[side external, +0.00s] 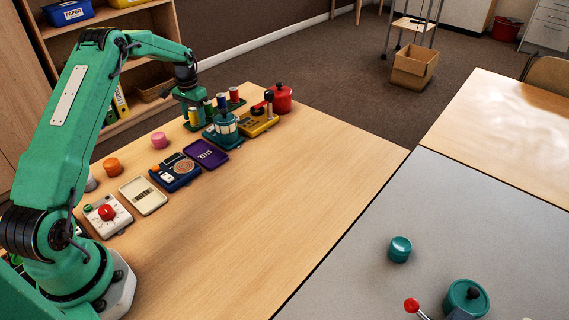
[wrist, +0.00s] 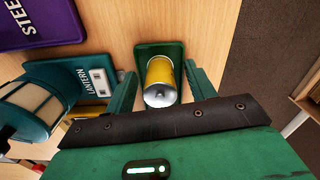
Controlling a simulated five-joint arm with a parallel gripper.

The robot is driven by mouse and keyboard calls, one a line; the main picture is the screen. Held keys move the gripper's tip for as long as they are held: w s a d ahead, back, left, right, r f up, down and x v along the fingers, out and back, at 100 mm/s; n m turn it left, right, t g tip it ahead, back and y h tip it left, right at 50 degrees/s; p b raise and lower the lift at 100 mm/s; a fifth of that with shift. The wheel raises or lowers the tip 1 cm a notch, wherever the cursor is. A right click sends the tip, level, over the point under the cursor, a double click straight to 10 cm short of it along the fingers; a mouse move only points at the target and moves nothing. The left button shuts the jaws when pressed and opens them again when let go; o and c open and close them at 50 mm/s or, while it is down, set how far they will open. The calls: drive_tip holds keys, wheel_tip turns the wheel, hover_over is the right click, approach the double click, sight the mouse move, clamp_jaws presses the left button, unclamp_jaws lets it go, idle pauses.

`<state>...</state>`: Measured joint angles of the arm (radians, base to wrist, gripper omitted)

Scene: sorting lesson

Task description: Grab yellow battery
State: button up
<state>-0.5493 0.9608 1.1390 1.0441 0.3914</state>
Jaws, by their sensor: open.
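The yellow battery (wrist: 160,73) has a silver end cap and stands on a green base (wrist: 142,58) in the wrist view. My gripper (wrist: 159,74) is open, with one green finger on each side of the battery. Gaps show between the fingers and the battery, so it is not gripped. In the side external view my gripper (side external: 189,98) is over the far left of the table, and the yellow battery (side external: 194,117) shows just below it.
A teal lantern (wrist: 35,100) stands close left of my gripper in the wrist view. In the side external view, several coloured cylinders, a purple panel (side external: 206,153) and a red pot (side external: 279,98) are nearby. The wooden table (side external: 270,210) is clear at right.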

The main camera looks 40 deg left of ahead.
sight(192, 109)
drive_tip(key=c, duration=1.1)
drive_tip(key=shift+r, duration=0.1)
drive_tip(key=shift+r, duration=5)
